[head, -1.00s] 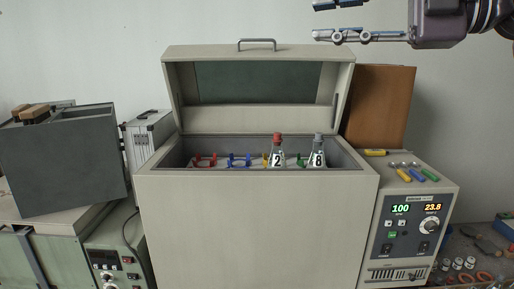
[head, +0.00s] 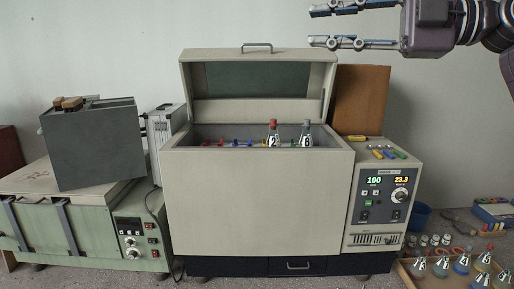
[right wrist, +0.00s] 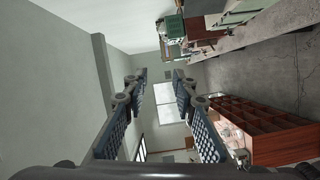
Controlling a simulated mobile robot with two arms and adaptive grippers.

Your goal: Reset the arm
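My right gripper (head: 326,27) is open and empty in the head view. It is raised high at the upper right, above the open lid of the shaker box. Its two fingers also show spread apart in the right wrist view (right wrist: 158,82), with only the room between them. My left gripper is in neither view. The shaker box (head: 258,200) stands on the bench with its lid (head: 258,58) up. Flask 2 (head: 272,138) with a red stopper and flask 8 (head: 306,137) with a grey stopper stand upright inside it, beside coloured clamps (head: 235,142).
A control unit (head: 383,205) reading 100 and 23.3 adjoins the box, with coloured markers on top. Several numbered flasks (head: 441,266) stand in a tray at lower right. A grey box (head: 92,142) sits on the green unit at left. A brown panel (head: 360,100) stands behind.

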